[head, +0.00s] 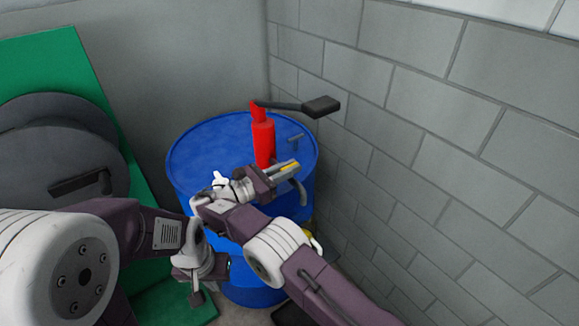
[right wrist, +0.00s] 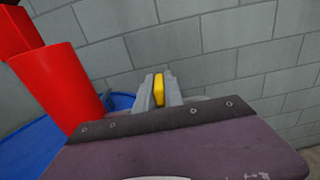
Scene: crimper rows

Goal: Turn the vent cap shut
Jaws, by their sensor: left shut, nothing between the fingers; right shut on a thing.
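My right gripper (head: 286,170) is over the right part of the blue drum's lid, beside the red pump. It is shut on a yellow piece, probably the vent cap, which shows between its fingers in the head view (head: 290,167) and in the right wrist view (right wrist: 158,88). I cannot tell from these frames how far the cap is turned. The blue drum (head: 200,150) stands upright, partly hidden by my arms. My left gripper (head: 197,297) is low in front of the drum, shut and empty.
The red pump (head: 263,140) rises from the lid, with a dark lever (head: 320,107) reaching right. A small grey T-shaped fitting (head: 296,139) and a curved grey spout (head: 301,190) are close by. A block wall (head: 430,130) is close on the right. A green panel (head: 60,60) stands left.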

